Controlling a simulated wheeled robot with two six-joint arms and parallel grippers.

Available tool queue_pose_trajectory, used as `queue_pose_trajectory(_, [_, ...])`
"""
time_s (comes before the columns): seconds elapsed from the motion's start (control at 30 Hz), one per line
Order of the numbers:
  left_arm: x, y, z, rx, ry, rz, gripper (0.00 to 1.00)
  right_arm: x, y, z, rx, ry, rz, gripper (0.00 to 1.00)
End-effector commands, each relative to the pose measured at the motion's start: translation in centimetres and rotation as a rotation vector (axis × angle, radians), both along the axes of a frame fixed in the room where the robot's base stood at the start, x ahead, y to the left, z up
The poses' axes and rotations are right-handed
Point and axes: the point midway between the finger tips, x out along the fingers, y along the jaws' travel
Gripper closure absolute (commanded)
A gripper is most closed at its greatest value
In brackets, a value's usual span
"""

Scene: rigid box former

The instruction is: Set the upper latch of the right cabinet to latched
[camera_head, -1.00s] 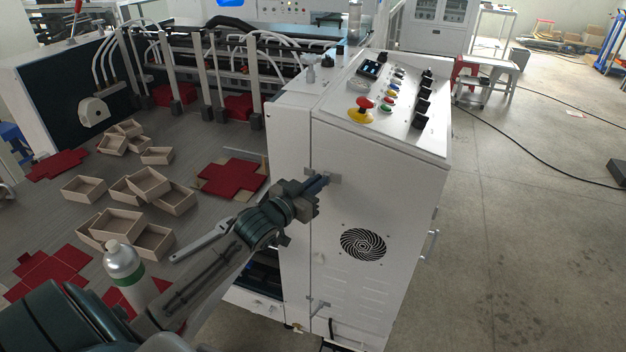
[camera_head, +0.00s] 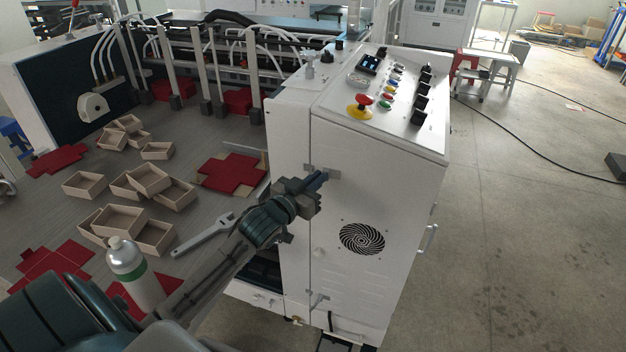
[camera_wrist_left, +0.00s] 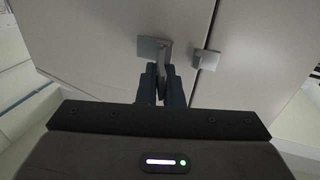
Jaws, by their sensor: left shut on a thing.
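The right cabinet (camera_head: 380,205) is a white box with a sloped control panel and a round vent. Its upper latch (camera_head: 334,174) is a small grey metal plate with a lever, beside the door seam. My left gripper (camera_head: 318,180) is at this latch, shut on its lever. In the left wrist view, the latch plate (camera_wrist_left: 153,47) sits left of the seam, and the lever (camera_wrist_left: 163,68) runs down between the fingers (camera_wrist_left: 162,88). The keeper (camera_wrist_left: 206,59) is across the seam, apart from the lever. The fingers partly hide the lever. My right gripper is out of view.
A lower latch (camera_head: 318,299) is near the cabinet's bottom. A red emergency button (camera_head: 363,101) is on the panel above. A bottle (camera_head: 127,265), a wrench (camera_head: 203,236) and several open boxes (camera_head: 148,179) are on the grey surface at left.

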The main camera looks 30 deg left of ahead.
Motion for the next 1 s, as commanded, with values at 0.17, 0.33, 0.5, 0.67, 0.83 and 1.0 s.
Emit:
queue_pose_trajectory(0.17, [-0.06, -0.07, -0.38, -0.008, 0.006, 0.0, 1.0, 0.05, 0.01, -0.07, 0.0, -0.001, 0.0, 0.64])
queue_pose_trajectory(0.33, [-0.06, -0.07, -0.38, -0.008, 0.006, 0.0, 1.0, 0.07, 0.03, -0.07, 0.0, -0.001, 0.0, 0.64])
queue_pose_trajectory(0.5, [-0.06, -0.07, -0.38, -0.009, 0.007, 0.0, 1.0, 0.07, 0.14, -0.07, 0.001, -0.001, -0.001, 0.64])
queue_pose_trajectory(0.67, [-0.05, -0.06, -0.34, -0.007, 0.006, 0.0, 0.78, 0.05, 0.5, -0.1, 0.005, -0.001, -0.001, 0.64])
queue_pose_trajectory(0.83, [-0.03, -0.04, -0.2, -0.004, 0.003, 0.0, 0.74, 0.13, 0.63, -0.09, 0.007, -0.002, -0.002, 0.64])
queue_pose_trajectory(1.0, [-0.02, -0.03, -0.1, -0.003, 0.001, 0.0, 0.74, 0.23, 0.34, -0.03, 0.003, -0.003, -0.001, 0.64])
